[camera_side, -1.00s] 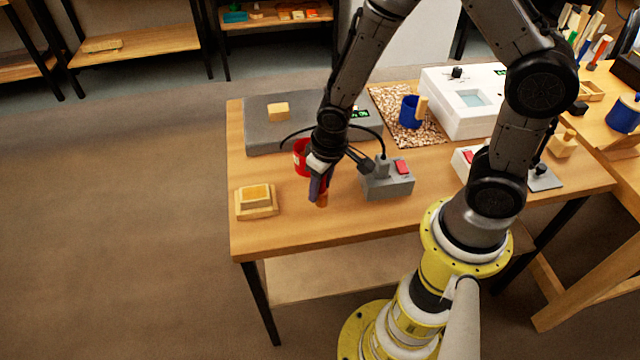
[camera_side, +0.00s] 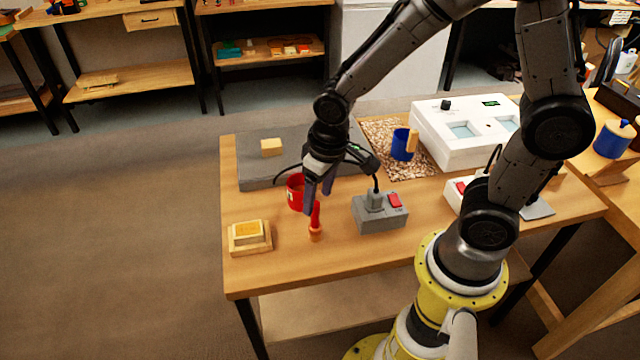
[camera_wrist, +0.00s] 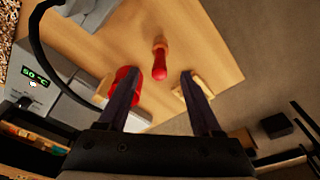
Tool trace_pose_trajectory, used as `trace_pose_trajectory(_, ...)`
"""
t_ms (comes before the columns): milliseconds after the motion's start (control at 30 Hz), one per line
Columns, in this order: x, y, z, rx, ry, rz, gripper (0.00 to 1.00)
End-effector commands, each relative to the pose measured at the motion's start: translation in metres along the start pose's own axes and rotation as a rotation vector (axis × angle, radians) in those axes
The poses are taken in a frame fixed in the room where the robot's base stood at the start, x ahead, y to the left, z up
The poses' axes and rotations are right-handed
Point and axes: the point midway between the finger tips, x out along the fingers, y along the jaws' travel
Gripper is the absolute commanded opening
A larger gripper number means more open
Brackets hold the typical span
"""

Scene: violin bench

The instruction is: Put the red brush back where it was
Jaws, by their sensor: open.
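The red brush (camera_side: 315,217) stands about upright on the bare wooden table top, its red handle up and its orange-brown end down. It also shows in the wrist view (camera_wrist: 160,62), in the gap ahead of the fingertips. My gripper (camera_side: 318,198) is open and empty, up and slightly behind the brush in the side view. In the wrist view its two dark fingers (camera_wrist: 161,76) are well apart, with nothing between them. A red mug (camera_side: 295,191) stands just left of and behind the brush; my fingers partly hide it.
A stepped wooden block (camera_side: 250,236) sits left, near the table edge. A grey box with a red switch (camera_side: 380,212) stands right of the brush. Behind are a grey slab (camera_side: 250,172) with a small block, a blue mug (camera_side: 403,145) and a white bath unit (camera_side: 460,125). The table front is clear.

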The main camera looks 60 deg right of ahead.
Motion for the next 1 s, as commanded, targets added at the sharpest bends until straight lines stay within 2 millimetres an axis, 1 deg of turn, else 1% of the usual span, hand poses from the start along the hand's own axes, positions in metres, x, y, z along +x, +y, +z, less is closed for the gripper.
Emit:
trace_pose_trajectory(33, -0.009, 0.000, -0.001, 0.000, 0.004, -0.002, 0.66)
trace_pose_trajectory(100, -0.018, 0.000, -0.001, 0.000, 0.004, -0.001, 0.66)
trace_pose_trajectory(267, -0.031, 0.000, 0.000, 0.000, 0.005, -0.001, 0.66)
trace_pose_trajectory(367, -0.049, 0.005, 0.003, 0.000, 0.033, -0.006, 0.66)
trace_pose_trajectory(433, -0.070, 0.011, 0.009, -0.001, 0.071, -0.013, 0.66)
trace_pose_trajectory(533, -0.106, 0.022, 0.026, -0.007, 0.143, -0.023, 0.66)
trace_pose_trajectory(600, -0.129, 0.030, 0.043, -0.013, 0.193, -0.026, 0.66)
trace_pose_trajectory(700, -0.151, 0.038, 0.066, -0.024, 0.255, -0.029, 0.66)
trace_pose_trajectory(833, -0.168, 0.043, 0.091, -0.037, 0.313, -0.028, 0.66)
trace_pose_trajectory(900, -0.171, 0.044, 0.099, -0.042, 0.329, -0.027, 0.66)
trace_pose_trajectory(1000, -0.173, 0.045, 0.104, -0.046, 0.339, -0.026, 0.66)
